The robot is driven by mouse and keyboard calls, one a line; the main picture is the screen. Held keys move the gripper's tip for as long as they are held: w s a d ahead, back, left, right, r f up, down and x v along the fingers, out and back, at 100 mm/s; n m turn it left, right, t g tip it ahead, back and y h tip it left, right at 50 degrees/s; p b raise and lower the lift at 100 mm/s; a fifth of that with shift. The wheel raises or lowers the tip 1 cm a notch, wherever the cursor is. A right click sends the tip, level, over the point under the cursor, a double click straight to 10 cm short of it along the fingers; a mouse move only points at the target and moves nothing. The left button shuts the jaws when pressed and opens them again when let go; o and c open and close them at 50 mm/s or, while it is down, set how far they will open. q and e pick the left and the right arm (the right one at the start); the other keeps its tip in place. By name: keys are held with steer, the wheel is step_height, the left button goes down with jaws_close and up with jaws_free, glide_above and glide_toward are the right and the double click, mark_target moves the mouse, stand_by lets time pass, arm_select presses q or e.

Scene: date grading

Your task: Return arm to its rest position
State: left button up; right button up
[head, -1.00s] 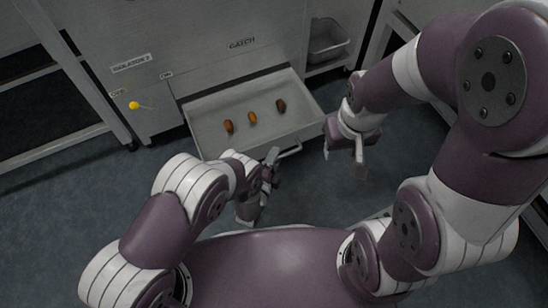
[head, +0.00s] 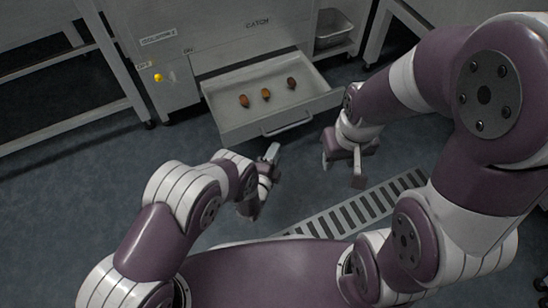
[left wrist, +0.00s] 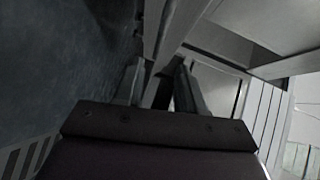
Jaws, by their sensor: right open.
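My left gripper (head: 267,172) is in front of the open catch drawer (head: 232,127), near its front edge and apart from it. In the left wrist view its two fingers (left wrist: 158,88) stand apart with nothing between them. My right gripper (head: 342,168) hangs to the right of the drawer's front corner, fingers apart and empty. Three brown dates lie in the drawer in a loose row: a left one (head: 244,100), a middle one (head: 266,95) and a right one (head: 291,83).
The grey cabinet (head: 220,50) stands behind the drawer, with a yellow knob (head: 158,77) at its left. A grey bin (head: 332,28) sits on a shelf at the upper right. A slatted floor grate (head: 365,205) lies below my right gripper. Open floor (head: 80,185) is at left.

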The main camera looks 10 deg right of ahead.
stand_by(0.5)
arm_select(q)
steer(key=s+a+f+n+g+y, duration=0.4)
steer(key=s+f+n+g, duration=0.25)
steer(key=f, duration=0.25)
steer(key=s+a+r+n+g+y+p, duration=0.1)
steer(key=s+a+r+n+g+p, duration=0.35)
steer(key=r, duration=1.05)
steer(key=s+a+r+n+g+y+p, duration=0.15)
steer(key=s+a+r+n, duration=0.55)
steer(key=r, duration=0.7)
steer(key=s+a+r+n+g+y+p, duration=0.1)
steer(key=s+a+r+n+g+p, duration=0.2)
steer(key=a+r, duration=0.85)
step_height(320, 180, up, 46)
steer(key=w+d+t+p, duration=0.1)
steer(key=t+p, duration=0.1)
steer(key=p, duration=3.7)
steer(key=shift+d+r+n+p, duration=0.2)
steer(key=shift+d+n+p, duration=0.05)
steer(key=shift+n+p, duration=0.1)
